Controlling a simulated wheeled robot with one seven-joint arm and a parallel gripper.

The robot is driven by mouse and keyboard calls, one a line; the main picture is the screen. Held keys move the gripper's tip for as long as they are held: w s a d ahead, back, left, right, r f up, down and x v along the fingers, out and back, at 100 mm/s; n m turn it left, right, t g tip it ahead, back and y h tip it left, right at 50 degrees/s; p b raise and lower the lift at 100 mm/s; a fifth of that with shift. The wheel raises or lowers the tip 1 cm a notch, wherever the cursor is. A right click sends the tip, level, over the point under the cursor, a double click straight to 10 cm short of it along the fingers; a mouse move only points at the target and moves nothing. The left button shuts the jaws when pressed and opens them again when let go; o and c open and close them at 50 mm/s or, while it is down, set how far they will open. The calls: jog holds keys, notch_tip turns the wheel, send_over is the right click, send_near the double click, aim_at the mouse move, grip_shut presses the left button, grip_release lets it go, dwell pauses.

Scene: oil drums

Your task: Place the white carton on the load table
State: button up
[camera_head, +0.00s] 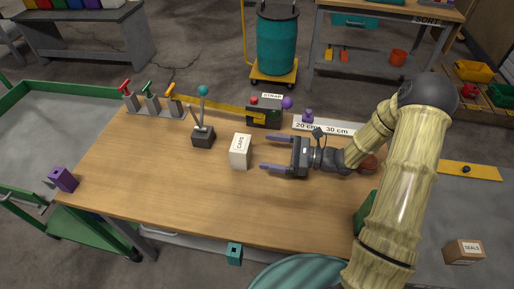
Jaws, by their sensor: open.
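The white carton (239,155), marked CAPS, stands upright on the wooden tabletop (200,200), near its middle. My gripper (270,153) is open and empty just right of the carton. Its two fingers point left toward the carton, with a small gap between the tips and the carton. No label in view reads load, so I cannot tell which surface is the load table.
A black lever box (203,138) is left of the carton. A STRAP device (264,110) and a ruled strip (325,126) lie behind. Coloured valves (150,102) line the back left edge. A purple block (63,179) is at far left. The front tabletop is clear.

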jog(key=shift+d, duration=0.45)
jog(key=shift+s, duration=0.1)
